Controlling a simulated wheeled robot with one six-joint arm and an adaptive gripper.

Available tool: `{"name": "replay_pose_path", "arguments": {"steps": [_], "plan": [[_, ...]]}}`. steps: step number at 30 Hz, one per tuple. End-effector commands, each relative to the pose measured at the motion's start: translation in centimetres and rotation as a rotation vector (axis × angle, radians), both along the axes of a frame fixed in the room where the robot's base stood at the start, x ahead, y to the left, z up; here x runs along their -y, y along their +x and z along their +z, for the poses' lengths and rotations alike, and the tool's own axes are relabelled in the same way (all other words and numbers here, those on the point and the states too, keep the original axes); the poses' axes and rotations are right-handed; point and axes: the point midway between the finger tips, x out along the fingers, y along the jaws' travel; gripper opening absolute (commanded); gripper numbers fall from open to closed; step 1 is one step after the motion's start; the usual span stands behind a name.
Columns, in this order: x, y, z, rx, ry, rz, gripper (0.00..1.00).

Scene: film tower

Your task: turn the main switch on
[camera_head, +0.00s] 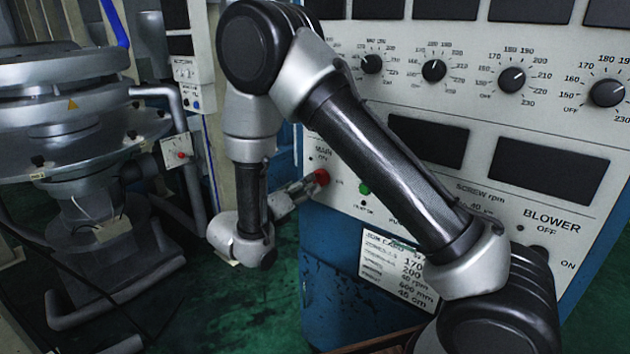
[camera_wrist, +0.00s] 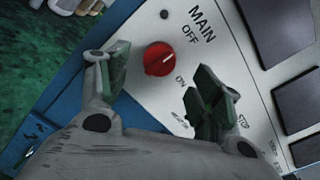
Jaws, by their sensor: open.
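The main switch is a round red knob (camera_wrist: 159,59) on the white panel, with MAIN and OFF printed on one side and ON on another. A pale mark on it seems to point toward OFF. The knob also shows in the head view (camera_head: 321,177), at the panel's lower left. My gripper (camera_wrist: 160,78) is open, its two fingers apart on either side of the knob in the wrist view. Nothing is between the fingers except the knob seen beyond them. In the head view my gripper (camera_head: 297,190) is close beside the knob; contact cannot be told.
A green button (camera_head: 364,188) sits right of the knob, partly beside my arm. Several black dials (camera_head: 433,70) and dark displays fill the panel above. A BLOWER switch is at lower right. A metal machine (camera_head: 75,120) stands at the left over green floor.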

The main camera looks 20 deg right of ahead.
Motion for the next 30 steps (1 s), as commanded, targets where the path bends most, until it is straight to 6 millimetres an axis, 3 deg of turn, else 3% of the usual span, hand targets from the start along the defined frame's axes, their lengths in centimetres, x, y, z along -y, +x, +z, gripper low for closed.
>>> {"name": "replay_pose_path", "arguments": {"steps": [9, 21, 29, 30], "plan": [[4.2, 3.2, 0.0, 0.001, 0.005, -0.006, 0.65], [5.0, 3.9, 0.0, 0.002, 0.006, -0.004, 0.65], [5.0, 3.9, 0.0, 0.001, 0.007, -0.004, 0.2], [5.0, 3.9, 0.0, 0.001, 0.007, -0.004, 0.19]]}}
